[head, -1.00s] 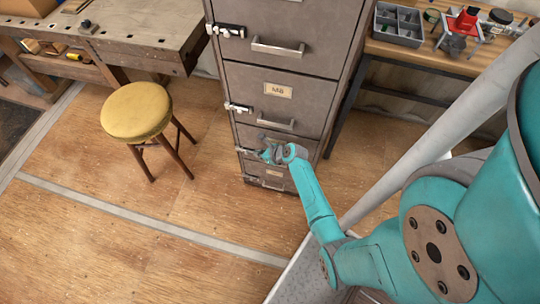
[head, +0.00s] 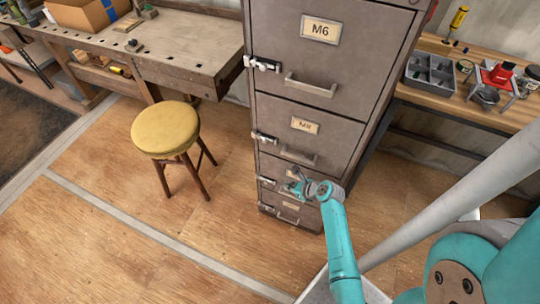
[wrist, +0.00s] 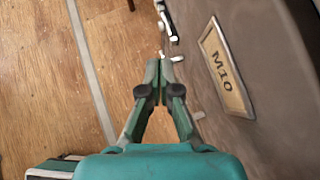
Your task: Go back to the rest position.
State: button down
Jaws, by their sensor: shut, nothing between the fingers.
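My gripper (head: 299,184) is in front of the lower drawers of a grey filing cabinet (head: 335,100) in the head view. In the wrist view my gripper (wrist: 159,68) has its fingers together with nothing between them. A drawer label reading M10 (wrist: 226,72) is to the right of the fingers there. I cannot tell whether the fingertips touch the cabinet. My gripper and forearm hide part of the lower drawers in the head view.
A yellow-topped stool (head: 165,128) stands left of the cabinet. A wooden workbench (head: 180,55) is behind it. A side table (head: 450,100) with a grey bin (head: 430,75) and a red tool (head: 500,72) stands at right. The floor (head: 130,230) at front left is clear.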

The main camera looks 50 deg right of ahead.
jog(key=s+a+r+n+h, duration=0.1)
jog(key=s+a+r+n, duration=0.2)
jog(key=s+a+n, duration=0.5)
jog(key=s+a+r+n+h, duration=0.2)
jog(key=s+a+n, duration=0.5)
jog(key=a, duration=0.2)
jog(key=s+a+r+n+t+y, duration=0.1)
jog(key=s+a+r+n+t, duration=0.1)
jog(key=s+r+n, duration=0.2)
jog(key=s+a+r+n+t, duration=0.1)
jog(key=s+a+r+n, duration=0.2)
jog(key=r+n, duration=0.6)
jog(key=s+a+r+n+t+y, duration=0.1)
jog(key=s+r+n, duration=0.4)
jog(key=r, duration=0.7)
jog(key=a+n+t, duration=0.1)
jog(key=n, duration=0.1)
jog(key=shift+s+a+r+n+t+y, duration=0.3)
jog(key=shift+s+r, duration=0.05)
jog(key=shift+r, duration=0.05)
